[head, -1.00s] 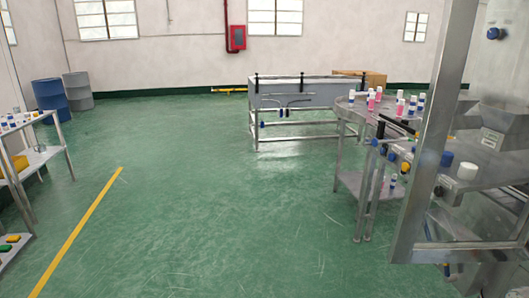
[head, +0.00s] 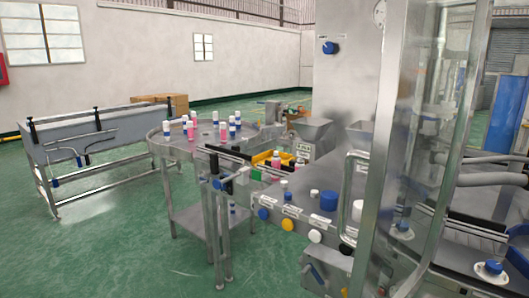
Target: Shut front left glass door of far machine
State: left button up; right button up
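The metal-framed glass door (head: 425,130) stands close in front of me at the right of the head view, on the machine (head: 348,75) with the grey steel cabinet. A bent metal handle (head: 349,190) sticks out at the left of the door frame. The door appears to stand swung out from the machine, seen at a steep angle; its exact opening angle is hard to tell. Its upper and lower ends are cut off by the picture edges. Neither of my grippers shows in the head view.
A control panel (head: 300,222) with coloured knobs lies left of the door. A round table (head: 158,137) with pink and white bottles stands further left. A steel trough table (head: 90,135) is behind. Green floor (head: 120,250) is free at the lower left.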

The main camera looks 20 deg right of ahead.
aim_at(411, 252)
jog(key=i+z, duration=0.15)
jog(key=z, duration=0.25)
jog(key=i+j+z, duration=0.1)
jog(key=z, duration=0.3)
jog(key=i+j+z, duration=0.1)
jog(key=z, duration=0.3)
jog(key=i+j+z, duration=0.15)
jog(key=z, duration=0.3)
jog(key=i+j+z, duration=0.1)
jog(key=z, duration=0.3)
jog(key=i+j+z, duration=0.15)
jog(key=z, duration=0.2)
jog(key=j+z, duration=0.35)
jog(key=i+j+z, duration=0.1)
jog(key=j+z, duration=0.25)
